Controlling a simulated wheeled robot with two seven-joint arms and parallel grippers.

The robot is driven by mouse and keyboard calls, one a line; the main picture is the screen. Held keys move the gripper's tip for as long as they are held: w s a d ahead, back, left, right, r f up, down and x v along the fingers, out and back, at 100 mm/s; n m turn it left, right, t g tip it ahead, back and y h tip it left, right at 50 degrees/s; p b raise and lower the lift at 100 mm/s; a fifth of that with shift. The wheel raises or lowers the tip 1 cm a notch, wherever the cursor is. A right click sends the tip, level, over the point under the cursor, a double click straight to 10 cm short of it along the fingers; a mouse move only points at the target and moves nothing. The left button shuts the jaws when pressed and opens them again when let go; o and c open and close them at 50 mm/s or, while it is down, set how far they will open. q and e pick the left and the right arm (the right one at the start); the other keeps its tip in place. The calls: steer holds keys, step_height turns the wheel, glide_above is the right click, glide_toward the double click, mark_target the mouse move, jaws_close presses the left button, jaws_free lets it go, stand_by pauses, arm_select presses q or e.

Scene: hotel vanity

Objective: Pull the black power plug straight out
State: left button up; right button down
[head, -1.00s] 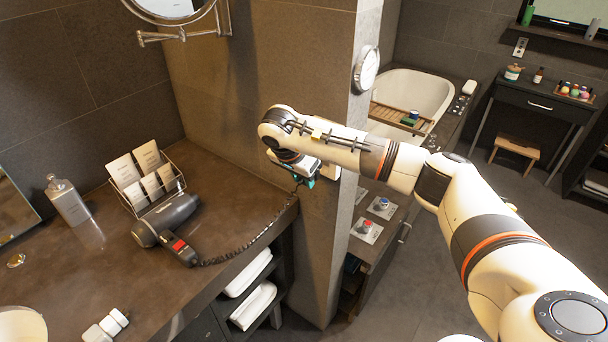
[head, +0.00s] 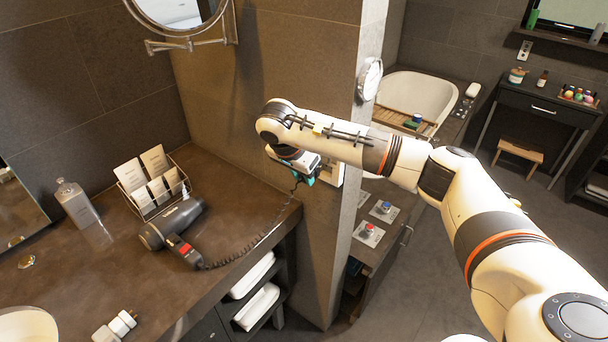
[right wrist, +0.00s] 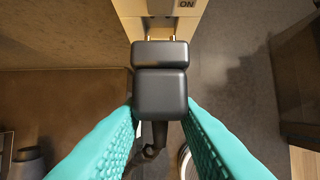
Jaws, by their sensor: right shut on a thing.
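The black power plug (right wrist: 160,92) is between the teal fingers of my right gripper (right wrist: 160,115), which is shut on its sides. Two brass prongs show between the plug's front and the pale wall outlet (right wrist: 160,28), so the plug body stands a little off the outlet face. Whether the prong tips are still inside the outlet is unclear. The plug's cord hangs down behind it. In the head view my right gripper (head: 305,176) is beside the white outlet plate (head: 331,174) on the end of the wall; the plug is mostly hidden there. My left gripper is not in view.
A coiled cord (head: 244,252) runs from the hair dryer (head: 172,224) on the brown counter (head: 110,270) up to my right gripper. A card rack (head: 150,190) and a bottle (head: 77,203) stand further back. Towels (head: 255,305) lie on shelves below.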

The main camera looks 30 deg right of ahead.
steer(key=shift+p+v, duration=1.15)
steer(key=shift+v, duration=1.15)
